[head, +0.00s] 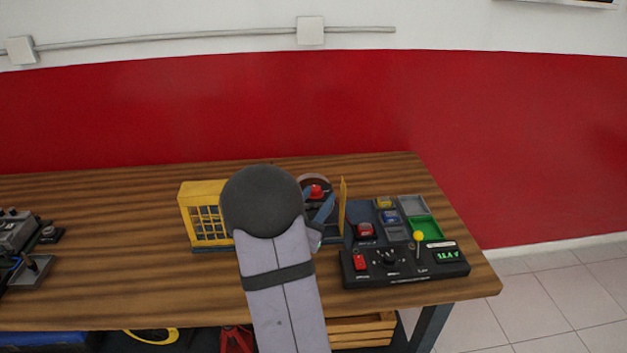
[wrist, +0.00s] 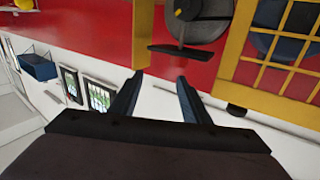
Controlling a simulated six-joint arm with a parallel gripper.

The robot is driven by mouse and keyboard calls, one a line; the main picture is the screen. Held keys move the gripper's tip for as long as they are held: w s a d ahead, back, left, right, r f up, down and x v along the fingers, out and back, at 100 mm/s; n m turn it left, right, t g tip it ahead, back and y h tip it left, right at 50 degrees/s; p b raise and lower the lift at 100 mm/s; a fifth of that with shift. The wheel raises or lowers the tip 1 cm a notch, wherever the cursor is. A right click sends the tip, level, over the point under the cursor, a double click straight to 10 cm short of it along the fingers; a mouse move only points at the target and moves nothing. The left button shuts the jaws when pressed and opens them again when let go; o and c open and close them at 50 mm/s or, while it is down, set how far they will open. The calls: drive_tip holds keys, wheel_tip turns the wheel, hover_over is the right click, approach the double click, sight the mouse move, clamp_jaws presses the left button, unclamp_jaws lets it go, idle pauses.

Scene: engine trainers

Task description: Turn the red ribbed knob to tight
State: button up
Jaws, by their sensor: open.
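A red knob (head: 316,190) shows on a dark and grey round unit behind my arm, near the back of the bench. Its ribs and its tight mark are too small to make out. My gripper (head: 321,196) is open, its blue fingers in front of the knob in the head view; I cannot tell whether they touch it. In the wrist view my gripper (wrist: 160,79) has its two fingers apart with nothing between them. A grey round part (wrist: 192,28) shows at the top there, and I cannot make out the red knob in that view.
A yellow cage guard (head: 207,214) stands left of my arm and a thin yellow plate (head: 342,207) right of the knob. A black control box (head: 405,265) and a parts tray (head: 412,206) lie further right. The bench's left middle (head: 110,240) is clear.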

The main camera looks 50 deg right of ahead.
drive_tip(key=s+d+r+m+g+h+p, duration=0.1)
drive_tip(key=s+d+r+m+g+p, duration=0.1)
drive_tip(key=d+r+p, duration=1.1)
drive_tip(key=w+d+r+n+t+y+p, duration=0.1)
drive_tip(key=w+d+n+t+y, duration=0.25)
drive_tip(key=w, duration=0.45)
drive_tip(key=w+d+r+n+t+y+p, duration=0.1)
drive_tip(key=w+d+n+t+y, duration=0.15)
drive_tip(key=w+d+n, duration=0.45)
drive_tip(key=n+g+y, duration=0.8)
drive_tip(key=n+y, duration=0.4)
hover_over(316, 189)
wheel_tip(316, 189, down, 7)
drive_tip(key=shift+w+d+f, duration=0.15)
drive_tip(key=shift+a+n, duration=0.2)
drive_tip(key=shift+n, duration=0.25)
